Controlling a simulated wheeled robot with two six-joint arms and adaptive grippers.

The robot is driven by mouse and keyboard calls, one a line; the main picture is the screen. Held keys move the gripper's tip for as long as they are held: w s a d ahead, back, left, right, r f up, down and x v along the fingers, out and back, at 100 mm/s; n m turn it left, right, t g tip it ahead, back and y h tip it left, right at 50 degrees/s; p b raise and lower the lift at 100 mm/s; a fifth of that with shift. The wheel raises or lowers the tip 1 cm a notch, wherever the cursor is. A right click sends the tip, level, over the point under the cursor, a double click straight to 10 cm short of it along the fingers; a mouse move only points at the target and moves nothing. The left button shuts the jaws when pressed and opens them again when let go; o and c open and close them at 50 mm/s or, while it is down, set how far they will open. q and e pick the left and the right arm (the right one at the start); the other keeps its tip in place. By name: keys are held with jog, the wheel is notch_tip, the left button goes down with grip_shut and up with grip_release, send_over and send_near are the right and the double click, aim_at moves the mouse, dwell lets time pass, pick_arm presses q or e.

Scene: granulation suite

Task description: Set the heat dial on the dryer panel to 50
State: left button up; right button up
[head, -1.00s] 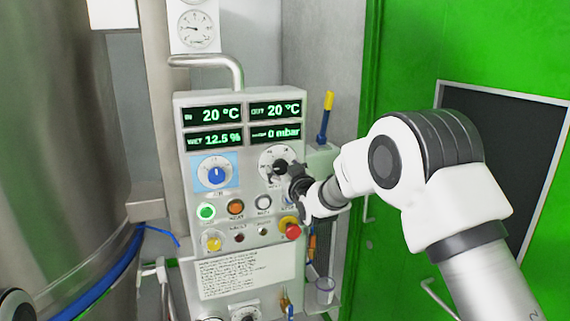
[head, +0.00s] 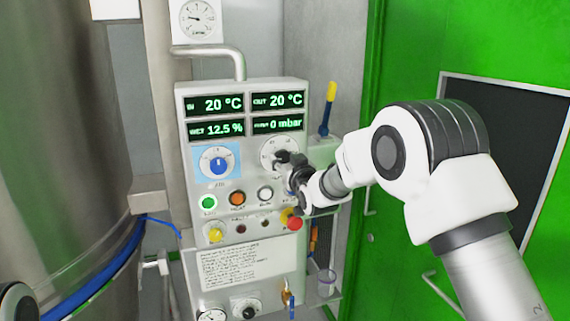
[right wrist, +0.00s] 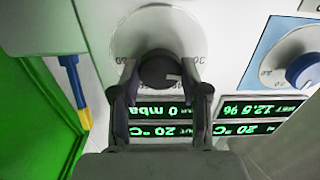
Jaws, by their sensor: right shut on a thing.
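The dryer panel (head: 245,243) is a pale upright box with displays, dials and buttons. A dial with a black knob (right wrist: 158,70) on a round white scale plate (head: 268,146) is at its upper right. My right gripper (head: 283,159) is at this dial, and in the right wrist view (right wrist: 160,76) its fingers are on both sides of the knob, shut on it. The fingers and wrist hide part of the scale, so I cannot read the setting. A second dial, with a blue knob (head: 217,164), is to the left and is untouched. My left gripper is out of view.
Green, orange and white buttons (head: 209,202) are below the dials. A red stop button (head: 294,223) is close under my right wrist. A holder with a yellow-and-blue tool (head: 328,108) is at the panel's right side. A large steel vessel (head: 60,120) stands left.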

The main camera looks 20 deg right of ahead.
jog(key=shift+f+m+b, duration=0.25)
jog(key=shift+m+b, duration=0.6)
jog(key=shift+m, duration=0.35)
jog(key=m+b, duration=0.1)
jog(key=m, duration=0.1)
jog(key=shift+m+b, duration=0.3)
jog(key=shift+m, duration=0.1)
jog(key=m+b, duration=0.2)
jog(key=m, duration=0.3)
jog(key=m+b, duration=0.1)
jog(key=m, duration=0.4)
jog(key=shift+r+m, duration=0.1)
jog(key=shift+m, duration=0.3)
jog(key=m+b, duration=0.1)
jog(key=m, duration=0.5)
jog(key=shift+m, duration=0.3)
jog(key=o, duration=1.1)
jog(key=shift+o, duration=0.2)
jog(key=shift+s, duration=0.1)
